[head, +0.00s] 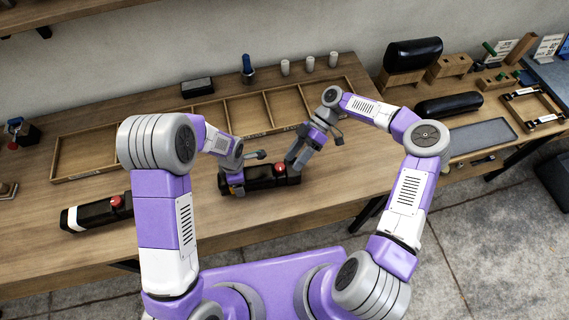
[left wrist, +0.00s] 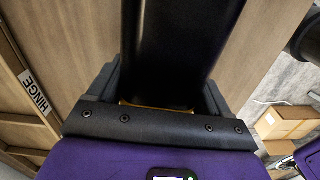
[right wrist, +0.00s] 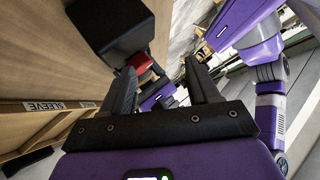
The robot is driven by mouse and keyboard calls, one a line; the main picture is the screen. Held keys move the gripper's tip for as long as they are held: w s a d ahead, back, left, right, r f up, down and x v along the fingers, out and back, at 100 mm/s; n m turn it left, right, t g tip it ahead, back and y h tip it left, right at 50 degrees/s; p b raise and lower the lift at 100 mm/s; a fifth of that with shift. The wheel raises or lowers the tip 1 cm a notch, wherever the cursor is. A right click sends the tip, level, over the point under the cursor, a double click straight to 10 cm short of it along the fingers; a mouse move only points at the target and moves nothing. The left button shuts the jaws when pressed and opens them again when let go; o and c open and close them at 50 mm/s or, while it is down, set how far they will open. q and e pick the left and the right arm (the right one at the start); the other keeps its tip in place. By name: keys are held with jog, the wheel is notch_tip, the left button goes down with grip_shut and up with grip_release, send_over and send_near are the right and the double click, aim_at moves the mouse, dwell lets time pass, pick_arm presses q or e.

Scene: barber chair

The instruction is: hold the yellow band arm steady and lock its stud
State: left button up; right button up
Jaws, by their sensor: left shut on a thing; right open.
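The yellow band arm (head: 262,174) is a black bar lying on the bench in the middle of the head view, with a red stud (head: 279,168) near its right end. My left gripper (head: 232,184) is shut on its left part. In the left wrist view the black bar (left wrist: 180,50) runs between the fingers, with a sliver of yellow band (left wrist: 150,106) at the palm; the rest of the band is hidden. My right gripper (head: 295,162) is open and empty beside the stud end. In the right wrist view the red stud (right wrist: 140,62) is close to the left fingertip.
A second black arm (head: 90,214) with a white band and red stud lies at left. A divided wooden tray (head: 85,175) lies behind my grippers, with a blue-handled tool (head: 247,70) and several pale pegs beyond. Black cushions (head: 412,53) and wooden blocks stand at right.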

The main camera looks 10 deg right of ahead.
aim_at(281, 166)
jog(key=d+r+t+y, duration=0.1)
jog(key=d+t+y, duration=0.4)
jog(key=d+t, duration=0.15)
jog(key=shift+n+h, duration=0.3)
jog(key=shift+n, duration=0.1)
jog(key=x, duration=1.1)
jog(key=shift+s+a, duration=0.1)
jog(key=shift+s, duration=0.05)
